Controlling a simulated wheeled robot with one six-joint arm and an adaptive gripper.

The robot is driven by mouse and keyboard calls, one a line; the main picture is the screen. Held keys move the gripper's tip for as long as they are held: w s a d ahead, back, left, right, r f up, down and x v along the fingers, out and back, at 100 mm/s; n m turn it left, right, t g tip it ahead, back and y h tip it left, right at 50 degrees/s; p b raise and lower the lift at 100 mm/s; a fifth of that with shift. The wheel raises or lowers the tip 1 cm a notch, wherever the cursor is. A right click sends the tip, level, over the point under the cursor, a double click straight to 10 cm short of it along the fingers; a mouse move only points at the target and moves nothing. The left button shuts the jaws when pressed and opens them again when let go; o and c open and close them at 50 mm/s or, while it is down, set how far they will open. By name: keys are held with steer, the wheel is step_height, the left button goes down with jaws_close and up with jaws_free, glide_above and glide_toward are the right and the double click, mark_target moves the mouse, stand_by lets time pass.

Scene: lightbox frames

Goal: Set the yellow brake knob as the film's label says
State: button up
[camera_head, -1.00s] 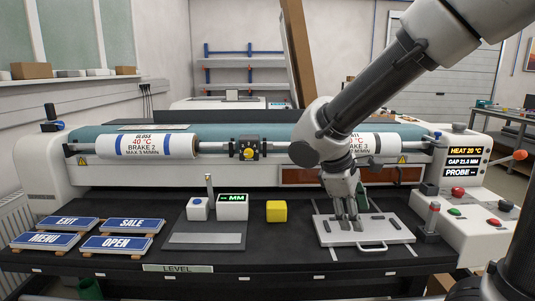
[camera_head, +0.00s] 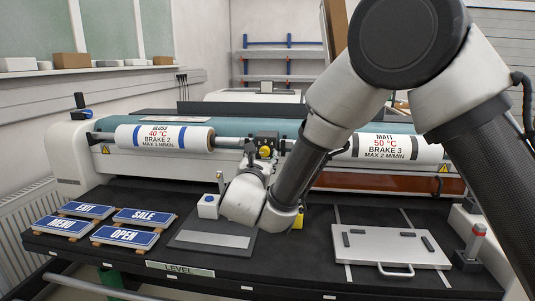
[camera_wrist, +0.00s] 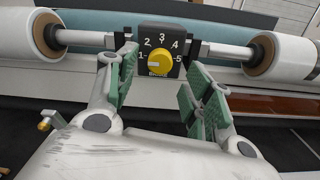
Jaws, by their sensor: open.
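The yellow brake knob (camera_wrist: 160,62) sits on a black dial block (camera_wrist: 147,32) marked 1 to 5. A pale mark shows low on the knob's face; I cannot tell which number it gives. In the head view the knob (camera_head: 265,152) is between two film rolls. The left roll (camera_head: 165,137) reads GLOSS, 40 °C, BRAKE 2, MAX 3 M/MIN. The right roll (camera_head: 395,147) reads MATT, 50 °C, BRAKE 3, MAX 2 M/MIN. My gripper (camera_wrist: 160,80) is open, its green-padded fingers either side of the knob in the picture, with no contact visible.
A silver plate with a handle (camera_head: 390,248) lies on the right of the black bench. Blue signs, including OPEN (camera_head: 125,236), lie at left. A white button box (camera_head: 208,206) stands near my wrist. A yellow block (camera_head: 298,222) is partly hidden behind my arm.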

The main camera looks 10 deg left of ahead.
mark_target(264, 153)
steer(key=w, duration=0.5)
steer(key=shift+a, duration=0.15)
steer(key=c, duration=1.1)
